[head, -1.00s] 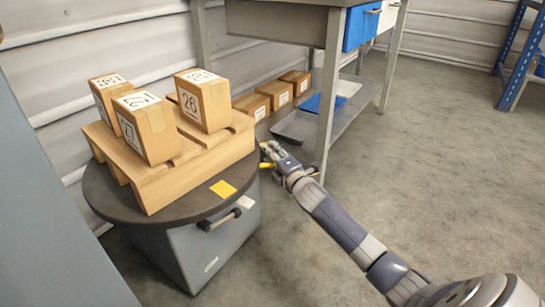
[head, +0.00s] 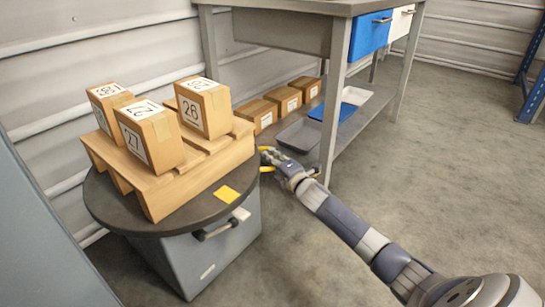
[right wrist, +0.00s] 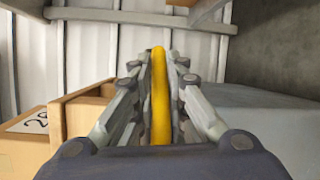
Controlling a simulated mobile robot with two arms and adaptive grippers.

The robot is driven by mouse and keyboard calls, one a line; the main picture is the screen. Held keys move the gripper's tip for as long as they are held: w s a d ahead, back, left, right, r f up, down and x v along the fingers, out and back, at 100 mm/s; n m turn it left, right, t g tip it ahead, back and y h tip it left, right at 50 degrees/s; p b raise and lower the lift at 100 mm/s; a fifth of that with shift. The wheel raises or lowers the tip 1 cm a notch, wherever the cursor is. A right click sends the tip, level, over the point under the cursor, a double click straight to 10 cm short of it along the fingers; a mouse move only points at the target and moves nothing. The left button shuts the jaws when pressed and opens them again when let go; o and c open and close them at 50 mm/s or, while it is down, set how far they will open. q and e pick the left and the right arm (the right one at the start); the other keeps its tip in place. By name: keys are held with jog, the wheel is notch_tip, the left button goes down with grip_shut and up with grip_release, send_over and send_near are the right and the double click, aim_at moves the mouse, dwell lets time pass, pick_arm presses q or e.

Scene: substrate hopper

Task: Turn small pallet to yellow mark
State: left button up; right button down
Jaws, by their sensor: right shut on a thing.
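The small wooden pallet (head: 150,198) lies on a dark round turntable top (head: 115,208). It carries cartons, among them carton 27 (head: 150,140) and carton 26 (head: 204,110). The yellow mark (head: 227,194) is near the front right rim, in front of the pallet's right half and apart from it. My right gripper (head: 270,160) is at the right edge of the turntable, beside the pallet's right corner. In the right wrist view it is shut on a yellow bar (right wrist: 160,95). What the bar joins to is hidden. My left gripper is out of view.
A grey cabinet (head: 195,265) with a dark handle (head: 215,230) stands under the turntable. A workbench leg (head: 333,115) is close behind my right gripper. Its lower shelf holds cartons (head: 285,98) and trays (head: 300,135). The floor at right is clear.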

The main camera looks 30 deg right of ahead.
jog(key=shift+w+d+r, duration=0.1)
jog(key=shift+d+r, duration=0.05)
jog(key=c, duration=1.7)
grip_release()
jog(key=shift+o, duration=0.5)
jog(key=shift+w, duration=0.15)
jog(key=shift+s+f, duration=0.2)
jog(key=shift+s, duration=0.3)
jog(key=s+a+r, duration=0.1)
jog(key=s, duration=1)
